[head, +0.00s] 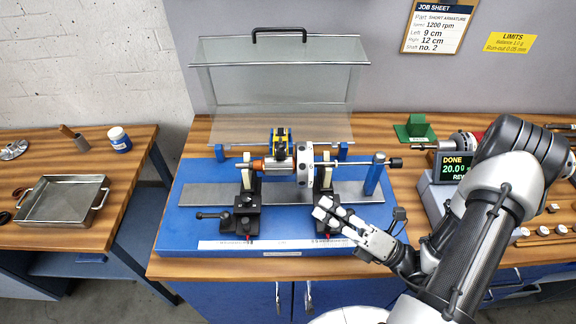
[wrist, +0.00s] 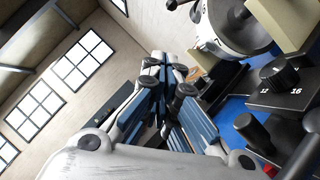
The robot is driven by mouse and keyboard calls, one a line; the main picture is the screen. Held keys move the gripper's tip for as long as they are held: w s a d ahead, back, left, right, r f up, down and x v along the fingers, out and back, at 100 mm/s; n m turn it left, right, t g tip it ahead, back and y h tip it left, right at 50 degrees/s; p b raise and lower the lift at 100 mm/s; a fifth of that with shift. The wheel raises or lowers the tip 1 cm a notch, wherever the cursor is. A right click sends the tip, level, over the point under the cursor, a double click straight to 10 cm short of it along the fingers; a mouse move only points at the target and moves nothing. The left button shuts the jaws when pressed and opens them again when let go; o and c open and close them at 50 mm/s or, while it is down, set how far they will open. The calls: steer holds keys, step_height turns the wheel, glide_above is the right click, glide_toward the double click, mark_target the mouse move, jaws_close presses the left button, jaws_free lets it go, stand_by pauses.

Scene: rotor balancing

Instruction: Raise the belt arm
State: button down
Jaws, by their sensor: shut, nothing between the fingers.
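The balancing machine (head: 180,225) stands on the bench, with a rotor (head: 277,170) lying level across two black supports. A thin rod (head: 350,163) runs level to the right from beside the white disc (head: 306,160), passes the blue post (head: 375,178) and ends in a black knob (head: 395,162). It looks like the belt arm, lowered; I cannot be sure. My gripper (head: 322,208) is shut and empty, in front of the right support and below the rod, apart from it. In the wrist view my closed fingers (wrist: 165,65) point up, left of the support with a numbered dial (wrist: 280,75).
A clear guard (head: 280,80) with a black handle stands raised behind the rotor. A display unit (head: 452,168) reading DONE is right of the machine, partly behind my arm. A metal tray (head: 62,200) is on the left table. A black lever (head: 212,214) juts from the left support.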

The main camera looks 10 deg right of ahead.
mark_target(281, 140)
steer(key=w+a+r+b, duration=0.1)
steer(key=w+a+r, duration=0.3)
steer(key=w+a, duration=0.3)
steer(key=w, duration=0.2)
steer(key=shift+w+r+m+t+b, duration=0.3)
steer(key=shift+w+r+b, duration=0.05)
steer(key=shift+r+b, duration=0.05)
steer(key=shift+r, duration=0.1)
